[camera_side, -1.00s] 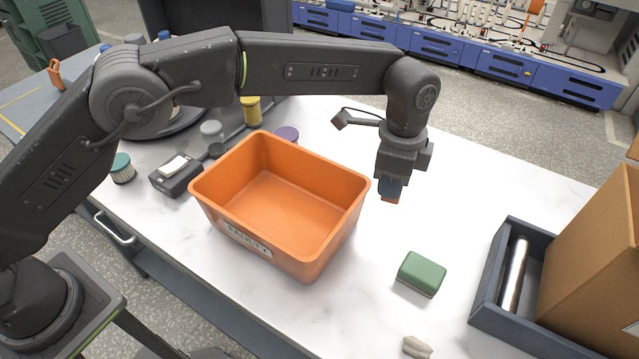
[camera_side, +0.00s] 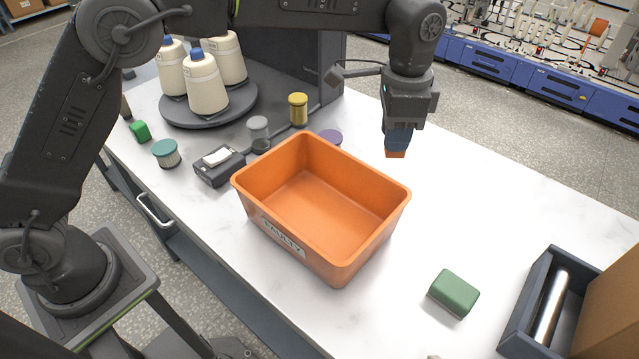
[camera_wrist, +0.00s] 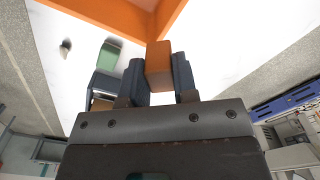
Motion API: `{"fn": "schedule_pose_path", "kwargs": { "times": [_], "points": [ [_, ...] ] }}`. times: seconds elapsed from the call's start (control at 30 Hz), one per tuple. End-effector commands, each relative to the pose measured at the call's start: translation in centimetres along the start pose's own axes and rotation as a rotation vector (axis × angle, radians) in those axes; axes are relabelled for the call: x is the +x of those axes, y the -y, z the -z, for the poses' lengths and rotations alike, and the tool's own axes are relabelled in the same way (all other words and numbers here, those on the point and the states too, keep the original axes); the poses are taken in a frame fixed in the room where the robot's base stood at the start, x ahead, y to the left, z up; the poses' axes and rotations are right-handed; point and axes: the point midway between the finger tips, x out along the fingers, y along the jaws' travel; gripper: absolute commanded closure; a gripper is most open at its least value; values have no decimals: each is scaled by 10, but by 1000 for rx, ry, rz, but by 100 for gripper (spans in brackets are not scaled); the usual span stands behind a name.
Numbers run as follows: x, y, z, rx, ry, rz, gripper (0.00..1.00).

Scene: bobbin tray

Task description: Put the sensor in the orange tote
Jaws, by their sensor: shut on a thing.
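My gripper (camera_side: 397,146) is shut on a small orange block, which I take to be the sensor (camera_side: 396,154). In the wrist view the block (camera_wrist: 158,66) sits between the two dark fingers (camera_wrist: 160,80); the fingers hide part of its sides. The orange tote (camera_side: 345,272), with a white label on its front, stands upright on the white table, and its visible inside is empty. In the side view my gripper appears above and behind the tote's back right rim. A corner of the tote (camera_wrist: 120,14) shows at the top of the wrist view.
A green block (camera_side: 455,292) lies right of the tote, near a dark tray with a metal roller (camera_side: 551,305). A grey device (camera_side: 218,167), several jars and a turntable with bottles (camera_side: 207,88) stand left and behind. The table right of my gripper is clear.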

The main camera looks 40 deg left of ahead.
Motion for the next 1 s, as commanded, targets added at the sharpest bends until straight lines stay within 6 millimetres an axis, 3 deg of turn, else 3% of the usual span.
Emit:
{"fn": "schedule_pose_path", "kwargs": {
  "times": [0.23,0.5,0.67,0.83,1.0],
  "points": [
    [-3,30,-82,-424,-2,1,96],
    [6,34,-156,-789,-2,1,96],
    [12,32,-182,-916,-1,1,96],
    [45,31,-180,-909,5,-1,96],
    [64,29,-176,-905,2,0,96]
  ]
}}
